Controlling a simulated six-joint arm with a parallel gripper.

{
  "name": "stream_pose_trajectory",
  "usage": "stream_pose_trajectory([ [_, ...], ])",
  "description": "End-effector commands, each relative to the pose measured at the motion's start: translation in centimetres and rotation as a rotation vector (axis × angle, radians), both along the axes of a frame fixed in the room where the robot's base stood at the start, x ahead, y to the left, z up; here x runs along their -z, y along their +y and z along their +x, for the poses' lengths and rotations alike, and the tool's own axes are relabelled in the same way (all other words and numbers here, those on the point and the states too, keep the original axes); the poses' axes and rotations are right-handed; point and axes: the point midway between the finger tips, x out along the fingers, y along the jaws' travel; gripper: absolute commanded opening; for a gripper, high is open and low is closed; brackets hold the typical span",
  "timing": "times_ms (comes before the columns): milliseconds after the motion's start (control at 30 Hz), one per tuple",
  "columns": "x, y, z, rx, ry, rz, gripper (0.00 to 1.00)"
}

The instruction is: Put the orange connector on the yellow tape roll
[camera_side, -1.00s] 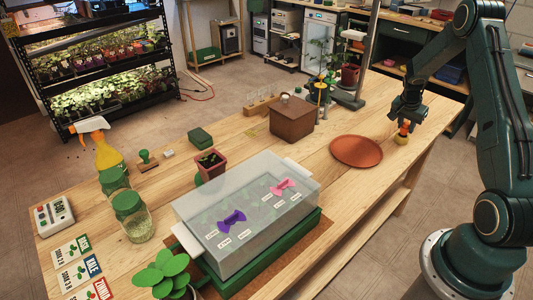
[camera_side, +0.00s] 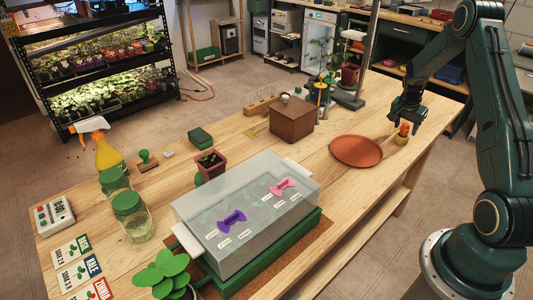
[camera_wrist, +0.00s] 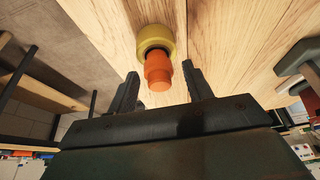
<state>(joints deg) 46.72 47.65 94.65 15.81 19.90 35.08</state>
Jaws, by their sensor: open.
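The orange connector (camera_side: 404,129) stands on the yellow tape roll (camera_side: 401,140) near the right end of the wooden bench. In the wrist view the connector (camera_wrist: 158,72) rises from the middle of the roll (camera_wrist: 155,38), covering part of its centre. I cannot tell whether it sits in the roll's hole or on top of its rim. My gripper (camera_side: 407,123) is just above and beside the connector. In the wrist view its two fingers (camera_wrist: 161,90) are spread apart, with the connector beyond and between them and a gap on either side.
A terracotta saucer (camera_side: 357,151) lies just left of the tape roll. A brown box (camera_side: 292,119) stands farther left, and a clear propagator lid (camera_side: 246,205) is at the front. The bench's right edge is close to the roll.

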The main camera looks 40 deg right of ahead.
Motion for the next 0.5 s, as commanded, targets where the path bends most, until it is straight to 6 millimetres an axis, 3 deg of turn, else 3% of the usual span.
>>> stream_pose_trajectory([
  [267,-1.9,0.7,0.1,-0.002,-0.001,-0.002,0.50],
  [500,-5.0,1.9,0.0,-0.001,-0.002,-0.003,0.50],
])
